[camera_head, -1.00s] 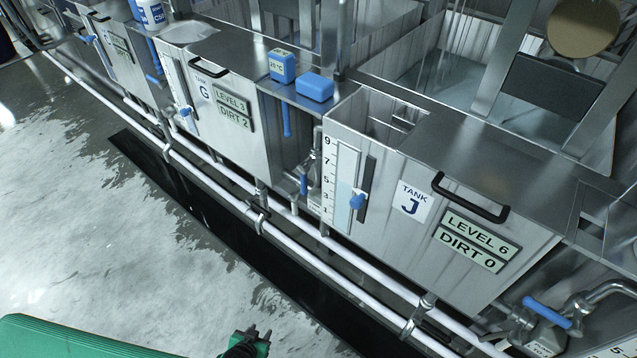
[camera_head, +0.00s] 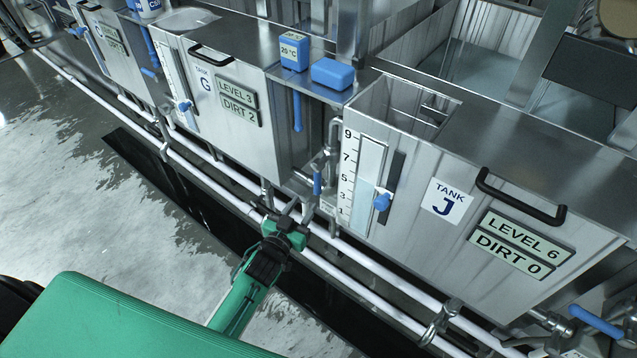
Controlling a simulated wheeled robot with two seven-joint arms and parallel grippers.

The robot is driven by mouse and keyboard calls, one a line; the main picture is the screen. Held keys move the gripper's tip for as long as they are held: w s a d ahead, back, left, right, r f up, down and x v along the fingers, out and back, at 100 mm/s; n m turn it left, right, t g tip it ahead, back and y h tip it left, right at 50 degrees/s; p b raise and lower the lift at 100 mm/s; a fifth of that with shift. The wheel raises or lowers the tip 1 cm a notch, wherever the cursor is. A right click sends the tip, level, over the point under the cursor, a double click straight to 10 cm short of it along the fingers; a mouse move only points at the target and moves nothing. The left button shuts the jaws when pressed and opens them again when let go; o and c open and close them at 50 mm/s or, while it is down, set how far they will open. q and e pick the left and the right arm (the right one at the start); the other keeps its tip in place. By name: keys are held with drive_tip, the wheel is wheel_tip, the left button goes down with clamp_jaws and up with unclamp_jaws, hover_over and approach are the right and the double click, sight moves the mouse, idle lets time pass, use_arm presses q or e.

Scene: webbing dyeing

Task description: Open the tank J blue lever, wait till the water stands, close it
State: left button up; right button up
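Tank J (camera_head: 395,240) is a steel tank with a "TANK J" label and plates reading LEVEL 6 and DIRT 0. Its gauge (camera_head: 366,165) carries odd numbers, with pale blue in the lower part. A blue knob (camera_head: 382,202) sits on a dark slot beside the gauge. A small upright blue lever (camera_head: 317,183) is on the pipework left of the gauge. Another blue lever (camera_head: 597,321) lies on a valve at lower right. My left gripper (camera_head: 288,212) is below and left of the small lever, apart from it; its fingers blend with the pipes. My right gripper is out of view.
White pipes (camera_head: 365,288) run along the tank fronts, near my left gripper. Tank G (camera_head: 235,150) stands to the left, with a blue "20 °C" box (camera_head: 294,52) and a blue block (camera_head: 333,74) on the ledge between. The floor (camera_head: 90,200) at left is clear.

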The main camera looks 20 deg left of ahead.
sight(316, 187)
use_arm(q)
drive_tip(key=w, duration=0.3)
drive_tip(key=w+d, duration=0.1)
drive_tip(key=w, duration=0.5)
drive_tip(key=shift+w+d, duration=0.25)
clamp_jaws()
